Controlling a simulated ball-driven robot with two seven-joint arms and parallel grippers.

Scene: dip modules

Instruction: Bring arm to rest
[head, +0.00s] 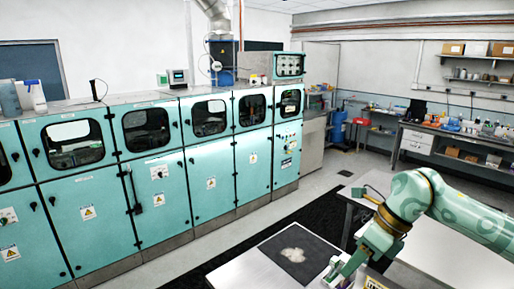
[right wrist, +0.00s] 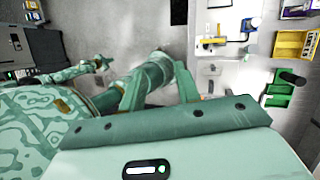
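My right arm (head: 440,203) is green and comes in from the right in the head view, bent downward at the wrist. My right gripper (head: 343,270) points down at the light table at the bottom edge, and its tips are partly cut off. In the right wrist view my right gripper (right wrist: 160,78) has its two green fingers apart, with no object seen held between them. Green parts of my own body show behind and to the left of the fingers.
A dark square mat (head: 290,262) with a pale patch lies on the table beside my right gripper. Teal cabinets (head: 165,205) line the left; a stocked bench (head: 455,142) stands far right.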

